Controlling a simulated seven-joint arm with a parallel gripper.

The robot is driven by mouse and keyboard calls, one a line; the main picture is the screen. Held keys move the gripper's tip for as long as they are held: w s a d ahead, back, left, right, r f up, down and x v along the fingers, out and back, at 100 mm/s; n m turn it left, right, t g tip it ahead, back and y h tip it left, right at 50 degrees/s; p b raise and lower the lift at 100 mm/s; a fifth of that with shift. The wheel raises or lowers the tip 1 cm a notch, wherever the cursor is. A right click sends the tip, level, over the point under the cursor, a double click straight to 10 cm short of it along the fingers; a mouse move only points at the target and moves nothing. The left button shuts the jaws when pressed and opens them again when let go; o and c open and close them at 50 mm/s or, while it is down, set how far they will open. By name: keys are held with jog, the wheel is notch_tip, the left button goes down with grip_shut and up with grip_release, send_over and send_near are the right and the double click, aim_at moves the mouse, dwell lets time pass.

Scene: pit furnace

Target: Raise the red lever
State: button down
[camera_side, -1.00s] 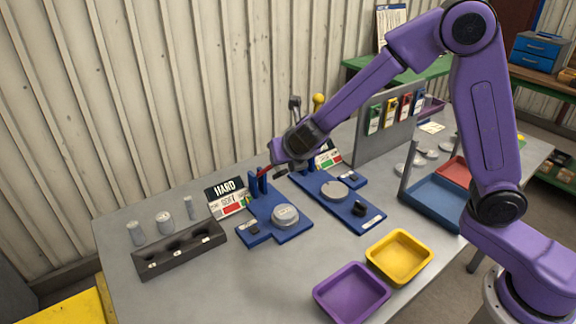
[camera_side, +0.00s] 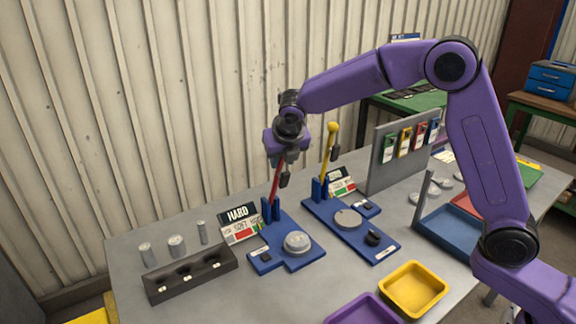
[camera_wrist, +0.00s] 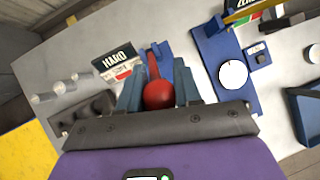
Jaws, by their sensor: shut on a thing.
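The red lever (camera_side: 276,186) stands steeply upright, leaning slightly, on its blue base (camera_side: 290,265) with the HARD sign beside it. My gripper (camera_side: 283,160) is at the lever's upper end. In the wrist view the lever's red ball knob (camera_wrist: 158,94) sits between the two blue-grey fingers, and my gripper (camera_wrist: 158,88) is shut on it. In the side view the knob is hidden by my gripper.
A yellow lever (camera_side: 327,155) stands upright on a second blue base (camera_side: 350,220) just to the right. A dark tray (camera_side: 190,274) and several grey cylinders are at the left. A grey panel (camera_side: 375,170) stands behind at the right. A yellow bin (camera_side: 414,288) is at the front.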

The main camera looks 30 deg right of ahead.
jog(key=shift+w+d+r, duration=0.1)
jog(key=shift+w+r, duration=0.1)
jog(key=shift+w, duration=0.6)
jog(key=shift+w+d+r, duration=0.1)
jog(key=shift+w+r, duration=0.05)
jog(key=shift+w, duration=0.65)
jog(key=c, duration=0.8)
grip_release()
jog(key=shift+a, duration=0.1)
jog(key=shift+s+r, duration=0.1)
jog(key=shift+s+a+r, duration=0.15)
jog(key=shift+r, duration=0.1)
jog(key=v, duration=1.6)
jog(key=shift+s+a+r, duration=0.1)
jog(key=shift+s+r, duration=0.1)
